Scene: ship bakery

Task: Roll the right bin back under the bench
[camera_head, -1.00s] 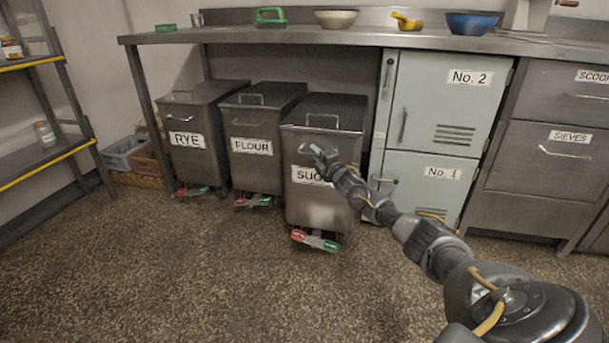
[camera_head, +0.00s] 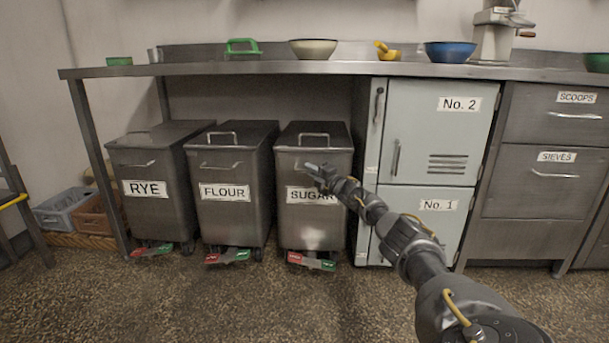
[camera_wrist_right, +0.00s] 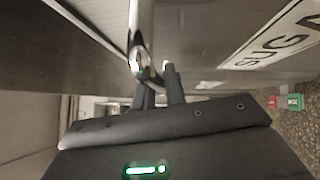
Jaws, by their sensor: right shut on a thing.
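The right bin is a steel bin labelled SUGAR (camera_head: 312,225), standing under the bench (camera_head: 240,68) at the right end of a row of bins. Its front is about level with the FLOUR bin beside it. My right gripper (camera_head: 314,168) is at the upper front of the SUGAR bin. In the right wrist view the fingers (camera_wrist_right: 158,85) are shut on the bin's front handle (camera_wrist_right: 141,40), a shiny metal bar. The label shows at upper right in that view. The gripper hides part of the handle in the head view. My left gripper is not in view.
The FLOUR bin (camera_head: 228,225) and the RYE bin (camera_head: 150,215) stand to the left. The lockers (camera_head: 425,130) stand close on the right. Red and green pedals (camera_head: 312,262) stick out at the SUGAR bin's foot. The floor in front is clear.

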